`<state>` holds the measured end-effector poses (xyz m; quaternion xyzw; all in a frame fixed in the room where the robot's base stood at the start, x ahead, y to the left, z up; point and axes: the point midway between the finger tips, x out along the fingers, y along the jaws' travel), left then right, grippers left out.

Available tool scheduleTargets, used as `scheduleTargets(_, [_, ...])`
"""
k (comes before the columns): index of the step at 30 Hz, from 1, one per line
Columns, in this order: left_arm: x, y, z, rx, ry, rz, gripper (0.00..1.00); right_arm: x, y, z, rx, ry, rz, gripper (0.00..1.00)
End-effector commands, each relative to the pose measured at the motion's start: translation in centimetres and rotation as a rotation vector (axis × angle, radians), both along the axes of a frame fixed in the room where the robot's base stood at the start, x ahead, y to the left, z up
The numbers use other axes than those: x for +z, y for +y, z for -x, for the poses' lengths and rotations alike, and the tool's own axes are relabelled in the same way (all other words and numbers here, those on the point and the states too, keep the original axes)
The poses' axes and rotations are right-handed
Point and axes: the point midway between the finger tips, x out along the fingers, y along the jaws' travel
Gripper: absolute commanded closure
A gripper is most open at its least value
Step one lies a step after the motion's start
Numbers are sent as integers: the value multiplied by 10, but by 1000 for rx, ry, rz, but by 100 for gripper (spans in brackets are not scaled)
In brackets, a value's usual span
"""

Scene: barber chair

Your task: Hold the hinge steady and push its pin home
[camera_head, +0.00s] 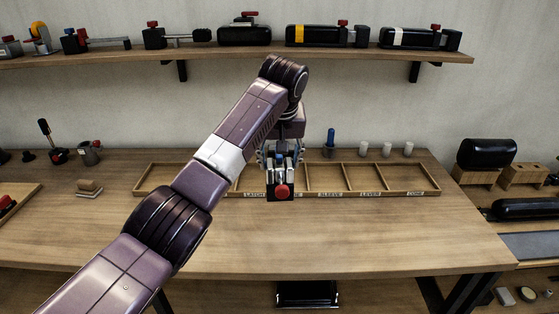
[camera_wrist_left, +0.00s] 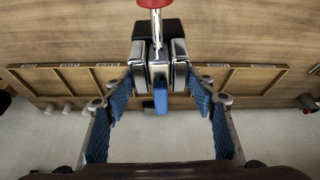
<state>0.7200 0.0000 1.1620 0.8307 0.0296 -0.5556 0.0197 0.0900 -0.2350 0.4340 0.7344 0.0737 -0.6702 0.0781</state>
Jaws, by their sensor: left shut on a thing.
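My left gripper (camera_head: 280,160) is above the front of the divided tray, shut on the hinge (camera_head: 270,194). The hinge has black parts and bright metal blocks, with a red knob (camera_head: 283,191) facing the head camera. In the left wrist view the gripper's blue-padded fingers (camera_wrist_left: 162,88) stand either side of the hinge's chrome blocks (camera_wrist_left: 180,62). My right gripper is not in view.
The wooden tray (camera_head: 405,192) with labelled compartments lies across the bench (camera_head: 340,240). Behind it stand a blue-topped item (camera_head: 330,141) and several white cylinders (camera_head: 387,149). A wall shelf (camera_head: 225,52) holds black devices. The bench's front is clear to the right of my arm.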

Motion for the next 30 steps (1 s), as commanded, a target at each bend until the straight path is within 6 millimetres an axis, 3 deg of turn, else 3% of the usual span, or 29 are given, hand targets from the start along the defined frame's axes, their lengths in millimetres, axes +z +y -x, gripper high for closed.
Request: scheduleTargets(30, [-76, 0, 0, 1, -3, 1, 100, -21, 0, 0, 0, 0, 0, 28])
